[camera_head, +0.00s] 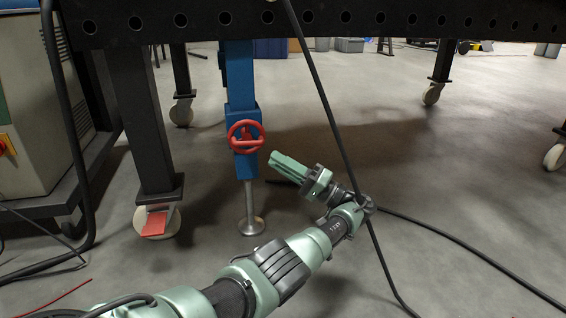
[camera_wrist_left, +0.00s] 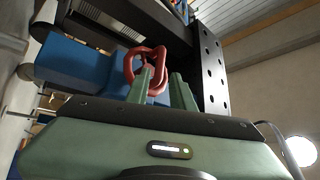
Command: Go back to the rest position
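My left gripper (camera_head: 275,160) is in front of a blue post, below and to the right of a red handwheel (camera_head: 246,136). It is empty and touches nothing that I can see. In the left wrist view, a gap shows between the two green fingers of the gripper (camera_wrist_left: 163,80). The red handwheel (camera_wrist_left: 147,66) shows behind the fingers there. My left arm reaches in from the lower left. My right gripper is in neither view.
The blue post (camera_head: 240,85) stands on a metal foot (camera_head: 251,226) under a black perforated table (camera_head: 330,20). Black legs on casters (camera_head: 157,221) stand around. A black cable (camera_head: 325,100) crosses my left wrist. A grey cabinet (camera_head: 35,110) is at left. Floor to the right is mostly open.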

